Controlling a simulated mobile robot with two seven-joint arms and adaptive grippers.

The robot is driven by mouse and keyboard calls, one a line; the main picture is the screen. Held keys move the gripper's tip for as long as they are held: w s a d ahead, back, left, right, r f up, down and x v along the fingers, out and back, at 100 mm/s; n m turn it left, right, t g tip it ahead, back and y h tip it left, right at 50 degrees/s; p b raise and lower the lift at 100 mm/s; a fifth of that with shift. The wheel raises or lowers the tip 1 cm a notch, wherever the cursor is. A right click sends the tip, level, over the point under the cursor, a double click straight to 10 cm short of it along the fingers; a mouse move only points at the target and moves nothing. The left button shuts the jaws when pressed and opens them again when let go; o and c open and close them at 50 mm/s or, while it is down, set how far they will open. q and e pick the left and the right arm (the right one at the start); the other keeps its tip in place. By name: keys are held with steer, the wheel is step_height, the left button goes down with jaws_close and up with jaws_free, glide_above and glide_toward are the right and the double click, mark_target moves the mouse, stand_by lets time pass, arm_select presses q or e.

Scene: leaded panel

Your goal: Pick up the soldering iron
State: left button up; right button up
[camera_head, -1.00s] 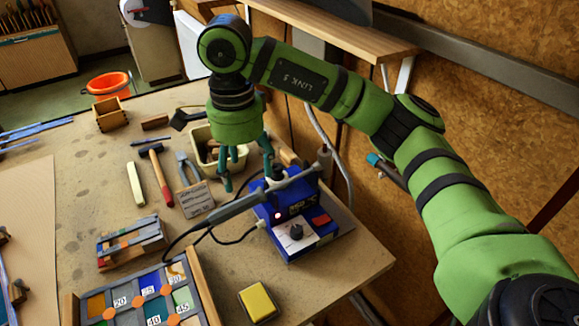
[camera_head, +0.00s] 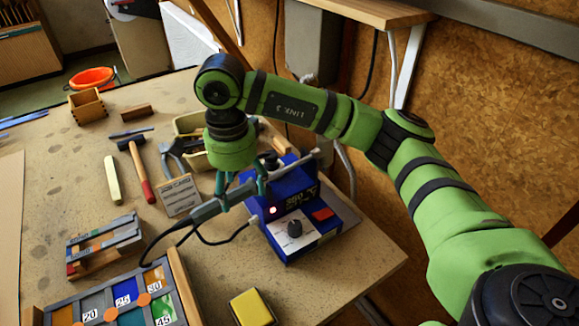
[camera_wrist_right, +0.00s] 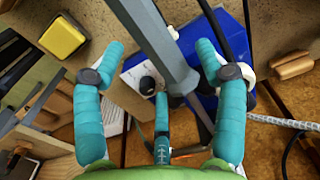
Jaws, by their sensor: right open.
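The soldering iron (camera_head: 208,210) has a grey handle with a dark cable. It lies slantwise across the blue soldering station (camera_head: 303,228), its thin end toward the back right. My right gripper (camera_head: 242,196) is open, pointing down, with its teal fingers around the iron's handle. In the wrist view the grey iron (camera_wrist_right: 160,40) runs between the spread fingers of the right gripper (camera_wrist_right: 160,52), with gaps on both sides. Whether the third finger touches it, I cannot tell. My left gripper is not in view.
A yellow sponge-like block (camera_head: 252,307) lies in front of the station. A colored glass panel (camera_head: 172,262) is at front left. A hammer (camera_head: 139,170), pliers (camera_head: 176,158) and a cream bin (camera_head: 190,124) lie behind. The board wall stands close on the right.

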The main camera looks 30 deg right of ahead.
mark_target(239, 192)
step_height(239, 192, down, 2)
steer(key=shift+f+p, duration=0.15)
steer(key=shift+p, duration=0.25)
steer(key=shift+f, duration=0.5)
steer(key=c, duration=1.4)
steer(key=shift+r, duration=0.1)
